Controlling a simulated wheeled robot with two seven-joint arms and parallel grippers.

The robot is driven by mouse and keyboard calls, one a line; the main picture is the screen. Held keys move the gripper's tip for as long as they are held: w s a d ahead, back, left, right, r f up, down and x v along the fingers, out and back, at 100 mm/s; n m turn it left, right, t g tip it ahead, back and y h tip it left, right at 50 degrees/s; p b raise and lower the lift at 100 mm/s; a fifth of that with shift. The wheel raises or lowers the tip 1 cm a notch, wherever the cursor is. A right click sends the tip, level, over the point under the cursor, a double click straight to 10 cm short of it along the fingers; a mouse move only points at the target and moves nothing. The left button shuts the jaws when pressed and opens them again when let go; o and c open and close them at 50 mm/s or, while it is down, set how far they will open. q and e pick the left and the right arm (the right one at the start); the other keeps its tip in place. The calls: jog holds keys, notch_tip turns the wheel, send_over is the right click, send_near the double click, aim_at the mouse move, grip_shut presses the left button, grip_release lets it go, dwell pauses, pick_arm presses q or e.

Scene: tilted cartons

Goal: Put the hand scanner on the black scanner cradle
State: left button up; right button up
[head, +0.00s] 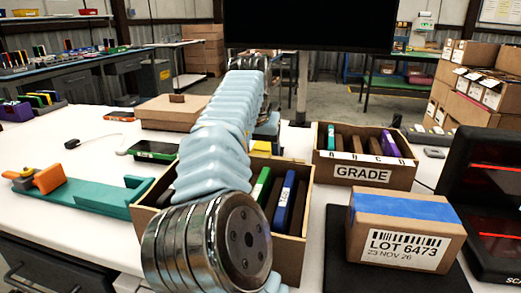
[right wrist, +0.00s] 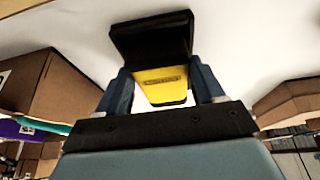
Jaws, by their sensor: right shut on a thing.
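The hand scanner (right wrist: 160,84) shows in the right wrist view as a yellow body with what looks like a wide black head at its far end. My right gripper (right wrist: 162,88) is shut on the yellow body, one finger on each side. In the head view a small yellow part of the scanner (head: 262,147) shows just right of my light blue arm, above the back of an open carton; the arm hides much of the gripper there. I cannot clearly make out the black scanner cradle in either view. My left gripper is not in view.
An open carton (head: 293,248) of upright coloured items stands beneath my arm. A GRADE carton (head: 364,173) is behind right. A closed LOT 6473 carton (head: 405,236) sits on a black mat, beside a black red-lit device (head: 485,205). A teal holder (head: 85,197) lies left.

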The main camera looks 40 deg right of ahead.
jog(key=shift+f, duration=0.35)
jog(key=o, duration=0.9)
jog(key=shift+o, duration=0.2)
jog(key=shift+r, duration=0.1)
jog(key=v, duration=1.4)
jog(key=shift+s+d, duration=0.1)
jog(key=shift+d, duration=0.05)
